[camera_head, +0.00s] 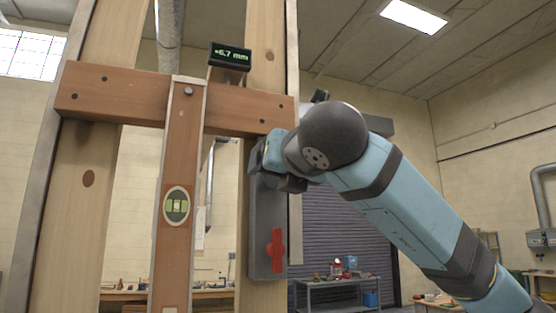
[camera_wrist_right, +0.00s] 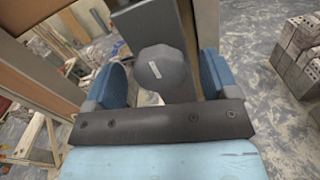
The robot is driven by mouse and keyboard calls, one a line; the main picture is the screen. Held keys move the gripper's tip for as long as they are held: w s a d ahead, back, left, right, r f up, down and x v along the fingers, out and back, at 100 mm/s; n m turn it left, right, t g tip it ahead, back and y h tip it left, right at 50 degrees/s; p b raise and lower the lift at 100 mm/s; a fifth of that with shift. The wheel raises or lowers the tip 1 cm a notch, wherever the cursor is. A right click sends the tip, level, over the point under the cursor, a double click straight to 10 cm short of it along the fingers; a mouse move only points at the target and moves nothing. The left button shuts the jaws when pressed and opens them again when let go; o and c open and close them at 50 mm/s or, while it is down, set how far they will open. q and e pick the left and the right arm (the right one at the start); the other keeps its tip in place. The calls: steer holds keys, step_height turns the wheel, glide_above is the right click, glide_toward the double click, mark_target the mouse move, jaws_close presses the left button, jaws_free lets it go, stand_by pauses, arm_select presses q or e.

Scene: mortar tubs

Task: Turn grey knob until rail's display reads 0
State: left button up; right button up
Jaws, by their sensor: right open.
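The display (camera_head: 230,56) at the top of the wooden frame reads about +6.7 mm. The grey knob (camera_wrist_right: 162,75) shows in the right wrist view as a faceted dark grey head with a small pale mark. My right gripper (camera_wrist_right: 161,80) is open, with one blue finger on each side of the knob and a visible gap to each. In the head view my right gripper (camera_head: 268,162) is at the upper part of a grey plate (camera_head: 260,213) on the right post, and it hides the knob there. My left gripper is out of view.
A wooden crossbar (camera_head: 135,96) and an upright with a spirit level (camera_head: 176,206) stand left of my right arm. Bricks (camera_wrist_right: 300,50) are stacked on the floor at right. A workbench (camera_head: 335,283) stands behind.

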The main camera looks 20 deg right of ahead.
steer(key=shift+w, duration=0.55)
steer(key=c, duration=0.9)
